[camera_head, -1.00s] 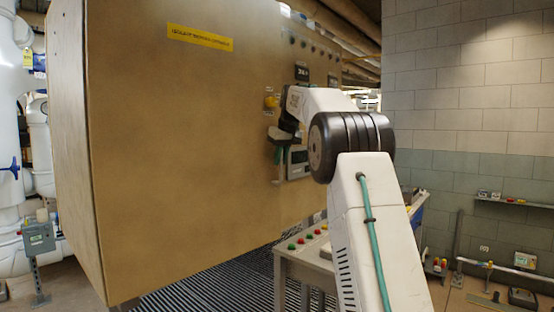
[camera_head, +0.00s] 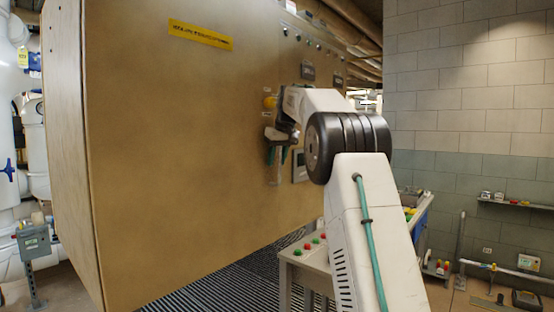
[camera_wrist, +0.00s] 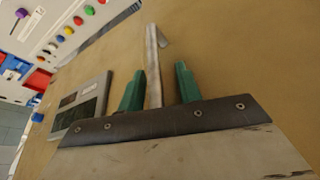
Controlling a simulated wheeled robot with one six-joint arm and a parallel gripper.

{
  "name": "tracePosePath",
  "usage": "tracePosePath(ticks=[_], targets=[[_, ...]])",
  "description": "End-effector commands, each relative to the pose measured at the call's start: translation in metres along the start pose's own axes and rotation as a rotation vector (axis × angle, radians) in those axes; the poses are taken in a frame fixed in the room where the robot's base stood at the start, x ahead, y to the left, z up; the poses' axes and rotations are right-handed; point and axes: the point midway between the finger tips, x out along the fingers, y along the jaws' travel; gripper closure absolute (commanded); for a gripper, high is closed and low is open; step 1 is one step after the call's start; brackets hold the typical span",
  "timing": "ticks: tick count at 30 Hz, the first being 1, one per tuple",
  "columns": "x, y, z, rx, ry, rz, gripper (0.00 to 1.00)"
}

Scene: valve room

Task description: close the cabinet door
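The tan cabinet (camera_head: 170,130) fills the left and middle of the head view, with a yellow label near its top. A metal door handle (camera_wrist: 153,65) stands on the tan surface in the wrist view. It also shows in the head view, as a pale bar (camera_head: 276,165) at the right part of the panel, partly hidden by my gripper. My gripper (camera_wrist: 160,87) has two green fingers, one on each side of the handle. The fingers are apart, with a gap between each finger and the handle. How far the door stands open cannot be told.
A grey display unit (camera_wrist: 82,105) sits on the panel beside the handle. A desk with coloured buttons (camera_head: 312,245) stands low beneath my arm. A block wall (camera_head: 470,130) is at the right. A striped mat (camera_head: 225,282) covers floor below the cabinet.

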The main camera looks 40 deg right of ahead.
Motion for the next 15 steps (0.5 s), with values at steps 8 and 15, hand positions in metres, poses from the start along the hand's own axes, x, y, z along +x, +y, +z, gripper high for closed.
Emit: tracePosePath(ticks=[8,15], targets=[[-0.041,0.0,-0.001,0.0,0.005,0.002,0.66],[-0.071,0.0,-0.002,-0.001,0.003,0.0,0.66]])
